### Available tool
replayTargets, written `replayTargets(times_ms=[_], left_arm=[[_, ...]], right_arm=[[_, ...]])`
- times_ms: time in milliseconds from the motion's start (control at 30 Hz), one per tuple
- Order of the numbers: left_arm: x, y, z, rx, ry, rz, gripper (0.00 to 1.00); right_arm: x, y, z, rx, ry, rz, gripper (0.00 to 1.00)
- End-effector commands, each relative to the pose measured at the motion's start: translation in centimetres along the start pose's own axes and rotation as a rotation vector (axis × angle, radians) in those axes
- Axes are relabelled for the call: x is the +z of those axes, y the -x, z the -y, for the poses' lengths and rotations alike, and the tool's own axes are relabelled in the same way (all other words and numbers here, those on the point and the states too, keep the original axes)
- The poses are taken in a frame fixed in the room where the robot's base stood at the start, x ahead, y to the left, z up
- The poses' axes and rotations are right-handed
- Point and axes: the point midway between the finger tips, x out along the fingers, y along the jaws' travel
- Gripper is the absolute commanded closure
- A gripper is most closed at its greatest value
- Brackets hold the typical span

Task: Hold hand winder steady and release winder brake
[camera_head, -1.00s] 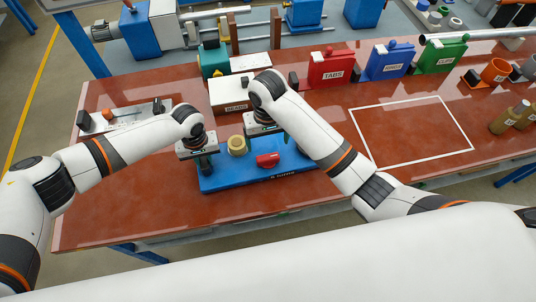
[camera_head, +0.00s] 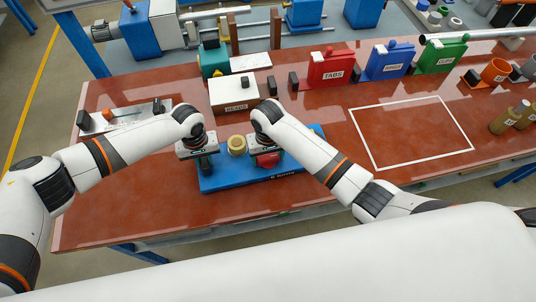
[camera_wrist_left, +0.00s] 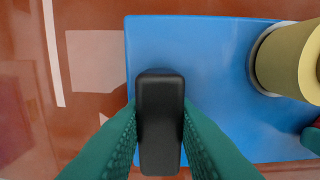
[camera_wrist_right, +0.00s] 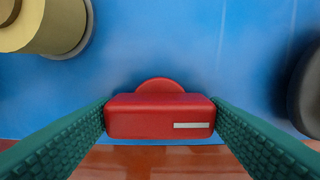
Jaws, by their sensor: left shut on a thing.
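The hand winder has a blue base (camera_head: 232,183) near the table's front edge, with a tan spool (camera_head: 237,145) standing on it. My left gripper (camera_head: 205,165) is shut on the black upright grip (camera_wrist_left: 160,90) at the left end of the base. The red winder brake (camera_head: 268,160) sits right of the spool, partly hidden by my right gripper (camera_head: 266,157). In the right wrist view the brake is a red block (camera_wrist_right: 158,116) with a white mark. The right gripper's green fingers stand on either side of it, open and very close to its ends; contact is hard to tell.
A white labelled box (camera_head: 234,92) stands behind the winder. A metal plate with levers (camera_head: 125,117) lies at the left. Red, blue and green containers (camera_head: 331,70) line the back. The white-outlined area (camera_head: 412,130) at the right is clear.

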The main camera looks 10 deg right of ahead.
Motion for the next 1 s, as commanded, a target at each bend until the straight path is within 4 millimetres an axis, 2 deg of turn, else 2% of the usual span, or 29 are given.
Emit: replayTargets(times_ms=[33, 133, 167, 567, 1000], left_arm=[[-0.02, -0.01, 0.06, -0.001, 0.000, 0.000, 1.00], [-0.02, -0.01, 0.06, -0.001, 0.000, 0.000, 1.00], [-0.02, -0.01, 0.06, -0.001, 0.000, 0.000, 1.00], [-0.02, -0.01, 0.06, -0.001, -0.001, 0.000, 1.00], [-0.01, -0.01, 0.04, -0.001, -0.001, 0.000, 1.00]], right_arm=[[0.00, 0.01, -0.01, 0.000, 0.000, 0.000, 0.41], [0.00, 0.02, 0.00, 0.000, 0.000, 0.000, 0.57], [0.01, 0.02, 0.00, 0.000, 0.000, 0.000, 0.59], [0.03, 0.04, 0.03, -0.001, 0.088, 0.000, 0.59], [0.03, 0.06, 0.04, -0.001, 0.461, 0.000, 0.59]])
